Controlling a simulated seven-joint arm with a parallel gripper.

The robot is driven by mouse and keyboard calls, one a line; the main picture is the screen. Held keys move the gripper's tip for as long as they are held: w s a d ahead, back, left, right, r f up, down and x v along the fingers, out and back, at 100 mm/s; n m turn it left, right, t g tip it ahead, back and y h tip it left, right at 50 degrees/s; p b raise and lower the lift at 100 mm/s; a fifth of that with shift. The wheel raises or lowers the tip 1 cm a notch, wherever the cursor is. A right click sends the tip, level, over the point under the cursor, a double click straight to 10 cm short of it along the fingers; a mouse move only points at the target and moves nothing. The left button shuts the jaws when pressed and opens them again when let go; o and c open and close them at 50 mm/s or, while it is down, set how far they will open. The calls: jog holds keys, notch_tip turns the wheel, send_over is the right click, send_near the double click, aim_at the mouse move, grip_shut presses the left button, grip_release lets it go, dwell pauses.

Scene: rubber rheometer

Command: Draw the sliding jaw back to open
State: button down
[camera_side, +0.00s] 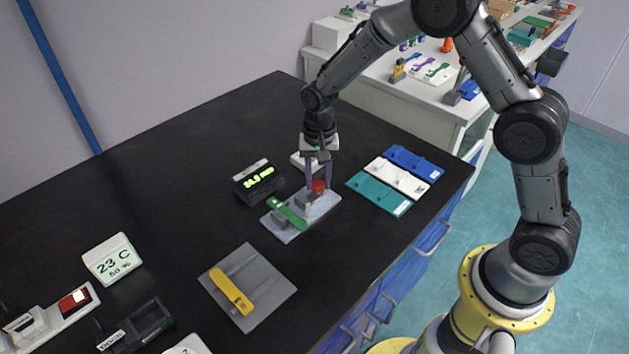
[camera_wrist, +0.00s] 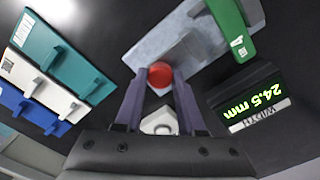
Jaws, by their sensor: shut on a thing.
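A light grey device with a flat base plate (camera_side: 289,236) stands on the black table, with grey blocks on top. A red round knob (camera_side: 318,186) sits at its far right end and also shows in the wrist view (camera_wrist: 160,74). A green bar (camera_side: 288,215) lies across the device's near left part; in the wrist view the green bar (camera_wrist: 230,28) is at upper right. My gripper (camera_side: 318,182) points down over the right end, its purple fingers shut on the red knob, one on each side. The block under the knob is partly hidden.
A black display (camera_side: 258,182) beside the device reads 24.5 mm in the wrist view (camera_wrist: 249,105). Blue, white and teal plates (camera_side: 379,192) lie to the right. A grey plate with a yellow bar (camera_side: 232,292) lies nearer. A white 23 C display (camera_side: 112,258) stands left.

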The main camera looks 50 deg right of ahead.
aim_at(320, 182)
jog(key=c, duration=0.7)
grip_release()
jog(key=shift+d+r, duration=0.1)
jog(key=shift+d, duration=0.2)
jog(key=shift+o, duration=1)
jog(key=shift+a, duration=0.1)
notch_tip(320, 182, up, 14)
